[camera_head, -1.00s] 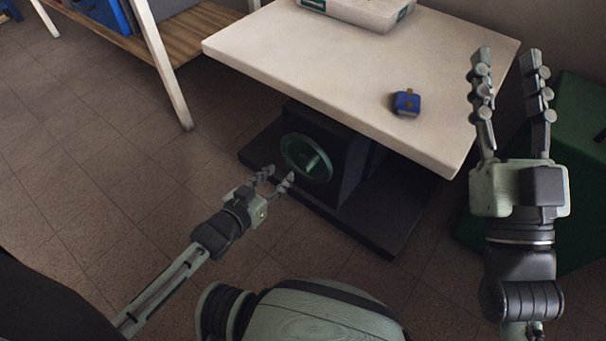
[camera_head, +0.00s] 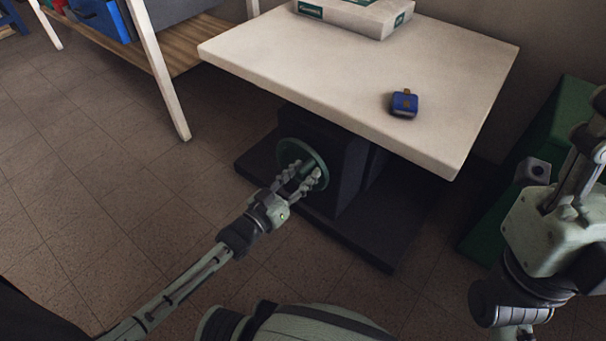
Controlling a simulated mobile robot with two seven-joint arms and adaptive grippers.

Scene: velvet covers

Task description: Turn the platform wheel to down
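The platform wheel (camera_head: 319,161) is a green round handwheel on the dark pedestal (camera_head: 350,165) under the white platform table (camera_head: 350,75). My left gripper (camera_head: 306,172) is at the wheel, its two fingers over the wheel's lower middle. The fingers look apart, and they hide part of the hub and spokes. I cannot tell whether they touch the wheel. My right gripper (camera_head: 590,135) is at the right edge, raised beside the table and away from the wheel. Its fingers are partly cut off by the frame.
A blue object (camera_head: 404,103) lies on the tabletop, with a white and green box (camera_head: 355,15) at the back. A dark base plate (camera_head: 380,235) lies under the pedestal. A green box (camera_head: 560,125) stands at right, a wooden shelf (camera_head: 185,50) at upper left. Floor at left is clear.

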